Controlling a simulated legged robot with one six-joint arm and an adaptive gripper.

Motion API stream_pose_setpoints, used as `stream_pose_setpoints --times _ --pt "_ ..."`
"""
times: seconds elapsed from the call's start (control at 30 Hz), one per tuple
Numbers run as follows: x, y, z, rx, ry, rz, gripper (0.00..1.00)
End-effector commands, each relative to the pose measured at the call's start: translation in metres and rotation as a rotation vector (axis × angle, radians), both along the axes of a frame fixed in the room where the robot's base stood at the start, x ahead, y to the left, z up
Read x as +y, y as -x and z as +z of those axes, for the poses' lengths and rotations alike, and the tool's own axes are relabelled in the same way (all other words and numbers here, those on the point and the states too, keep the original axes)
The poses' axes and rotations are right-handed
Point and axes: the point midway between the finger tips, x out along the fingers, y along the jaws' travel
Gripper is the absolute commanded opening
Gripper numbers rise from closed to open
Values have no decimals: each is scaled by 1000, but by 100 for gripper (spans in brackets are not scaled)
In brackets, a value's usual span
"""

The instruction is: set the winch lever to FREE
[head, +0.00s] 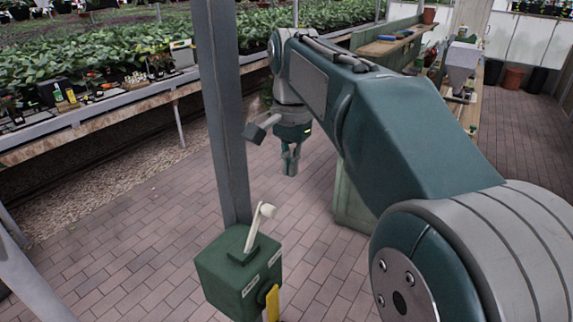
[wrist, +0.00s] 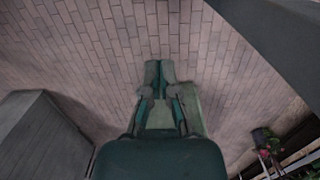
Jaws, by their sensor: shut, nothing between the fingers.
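The green winch box (head: 232,278) is mounted low on a grey post in the head view. A cream lever (head: 260,226) with a rounded end sticks up at a tilt from its top. Pale labels (head: 250,287) are on its side, too small to read. A yellow part (head: 272,302) is on the box's right side. My gripper (head: 290,168) hangs pointing down, beyond and above the box, apart from the lever. It is shut and empty. In the wrist view my gripper (wrist: 160,72) points at the brick floor, and I cannot make out the lever there.
The grey post (head: 223,120) rises from behind the box, left of my gripper. A long plant bench (head: 110,112) runs along the left and back. A wooden bench (head: 468,125) with a grey hopper (head: 461,65) stands at the right. Brick floor (head: 140,220) is clear between.

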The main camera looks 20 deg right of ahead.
Motion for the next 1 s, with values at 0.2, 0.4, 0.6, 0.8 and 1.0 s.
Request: stream_pose_setpoints --times 0.2,0.4,0.6,0.8,1.0 --pt "2 3 -42 2 0 1 0" --pt "10 7 -67 -5 0 4 0" --pt "29 21 -56 -3 -1 4 0" --pt "34 24 -53 -2 -2 0 0" --pt "34 24 -53 -2 -1 0 0"
